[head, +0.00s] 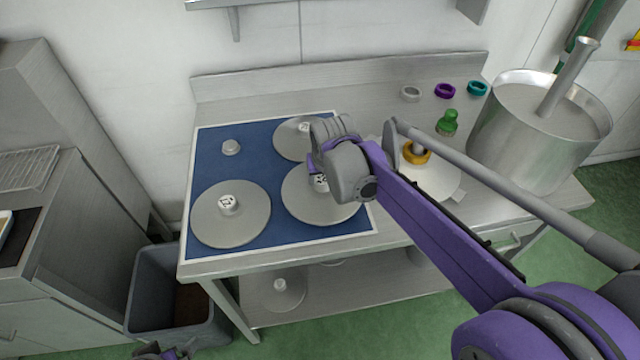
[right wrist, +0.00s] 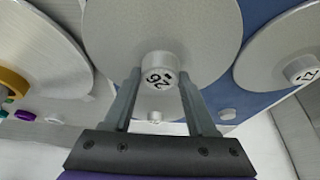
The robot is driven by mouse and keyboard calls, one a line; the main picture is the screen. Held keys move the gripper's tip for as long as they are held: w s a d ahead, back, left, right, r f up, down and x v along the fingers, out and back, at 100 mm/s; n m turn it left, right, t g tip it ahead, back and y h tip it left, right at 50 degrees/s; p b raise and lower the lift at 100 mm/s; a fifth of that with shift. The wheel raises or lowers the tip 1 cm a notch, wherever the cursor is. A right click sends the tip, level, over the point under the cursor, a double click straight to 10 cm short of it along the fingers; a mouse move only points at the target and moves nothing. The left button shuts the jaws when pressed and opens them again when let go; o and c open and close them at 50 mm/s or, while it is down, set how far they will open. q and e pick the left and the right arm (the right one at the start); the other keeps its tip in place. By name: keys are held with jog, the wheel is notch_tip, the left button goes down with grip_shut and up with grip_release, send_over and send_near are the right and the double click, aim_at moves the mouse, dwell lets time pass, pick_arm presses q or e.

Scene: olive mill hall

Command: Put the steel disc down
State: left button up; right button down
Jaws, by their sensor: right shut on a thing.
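My right gripper (head: 318,178) is over the middle of the blue mat (head: 255,236). In the right wrist view its two fingers (right wrist: 158,98) are shut on the numbered knob of a round steel disc (right wrist: 205,35). That disc (head: 330,211) shows level in the head view, over the mat's right front part. I cannot tell whether it touches the mat. My arm hides part of the disc and most of the fingers. A purple and grey part of my left gripper (head: 160,352) shows at the bottom edge; its jaws are unclear.
On the mat are a left disc (head: 245,229), a back disc (head: 287,138) and a small grey knob (head: 231,147). Right of the mat is a disc (head: 437,184) with a yellow ring (head: 417,157). A steel pot (head: 520,148) and a green piece (head: 447,123) stand further right.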

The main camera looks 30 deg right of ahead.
aim_at(323, 183)
jog(key=shift+w+f, duration=0.1)
jog(key=shift+f, duration=1.55)
jog(key=shift+f, duration=0.1)
jog(key=shift+c, duration=1)
grip_release()
